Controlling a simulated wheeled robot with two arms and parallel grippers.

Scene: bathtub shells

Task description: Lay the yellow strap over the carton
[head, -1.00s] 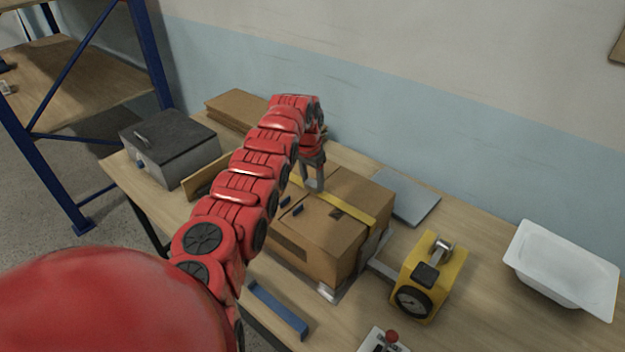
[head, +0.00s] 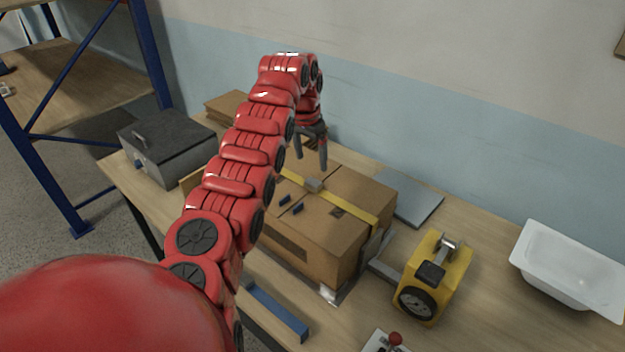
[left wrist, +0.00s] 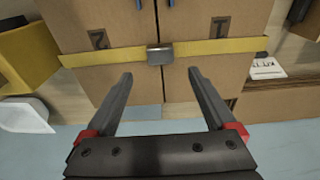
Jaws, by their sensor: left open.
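The brown cardboard carton (head: 318,258) sits on the workbench, and its top also shows in the left wrist view (left wrist: 105,77). The yellow strap (head: 352,208) lies across the carton top from side to side, with a grey buckle (head: 314,185) near the middle. In the left wrist view the strap (left wrist: 222,47) runs nearly straight over both flaps, its buckle (left wrist: 160,54) at the centre seam. My left gripper (head: 311,162) is open and empty, above and behind the carton, apart from the strap. My right gripper is not in view.
A yellow device with a dial (head: 433,280) stands right of the carton, a white tub (head: 565,275) farther right. A grey plate (head: 412,197) lies behind. A dark grey box (head: 170,150) stands left. A blue bar (head: 277,310) lies in front.

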